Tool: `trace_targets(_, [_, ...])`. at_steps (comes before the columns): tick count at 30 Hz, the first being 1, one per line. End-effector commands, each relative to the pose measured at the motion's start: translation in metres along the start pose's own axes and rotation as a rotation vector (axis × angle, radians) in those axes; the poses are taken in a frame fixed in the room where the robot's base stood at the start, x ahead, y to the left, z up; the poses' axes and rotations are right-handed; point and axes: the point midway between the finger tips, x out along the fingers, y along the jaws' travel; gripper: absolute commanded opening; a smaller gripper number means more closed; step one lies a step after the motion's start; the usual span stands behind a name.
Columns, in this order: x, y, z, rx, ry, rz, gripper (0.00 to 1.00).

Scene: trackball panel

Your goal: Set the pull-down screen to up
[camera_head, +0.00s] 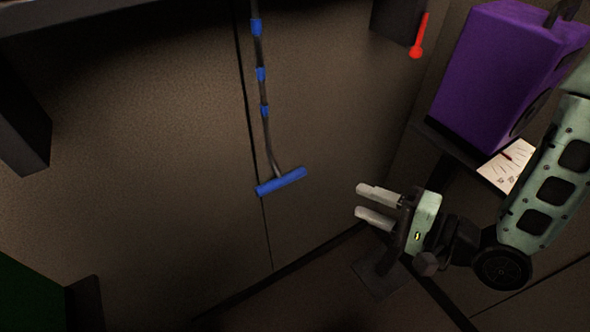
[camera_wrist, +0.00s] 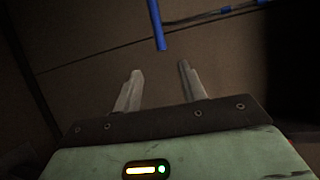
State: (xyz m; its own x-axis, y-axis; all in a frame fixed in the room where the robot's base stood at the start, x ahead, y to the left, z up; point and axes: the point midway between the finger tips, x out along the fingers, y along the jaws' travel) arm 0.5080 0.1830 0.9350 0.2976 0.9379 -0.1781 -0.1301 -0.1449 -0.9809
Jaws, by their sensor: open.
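A dark pull cord with blue bands (camera_head: 261,75) hangs down in the head view and ends in a blue crossbar handle (camera_head: 281,181). What the cord hangs from is outside the frame. My gripper (camera_head: 366,201) is open and empty, to the right of the handle and a little lower in the picture, apart from it. In the wrist view, the blue handle (camera_wrist: 156,25) shows beyond my open fingertips (camera_wrist: 160,70), near the top edge. The screen itself cannot be made out.
A purple box (camera_head: 495,75) stands on a dark shelf at the right, with a paper and pen (camera_head: 507,165) beside it. A red lever (camera_head: 419,38) hangs at the top right. A green object (camera_head: 30,297) is at the lower left. Brown wall lies behind the handle.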

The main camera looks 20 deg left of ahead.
Motion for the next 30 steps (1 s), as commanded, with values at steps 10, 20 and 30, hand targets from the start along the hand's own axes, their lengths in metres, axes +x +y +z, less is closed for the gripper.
trace_targets(10, [0.065, -0.002, 0.002, -0.006, -0.005, 0.000, 0.41])
trace_targets(20, [0.132, -0.002, 0.002, -0.006, -0.003, 0.001, 0.41])
trace_targets(30, [0.166, 0.000, 0.001, -0.004, -0.001, 0.002, 0.41])
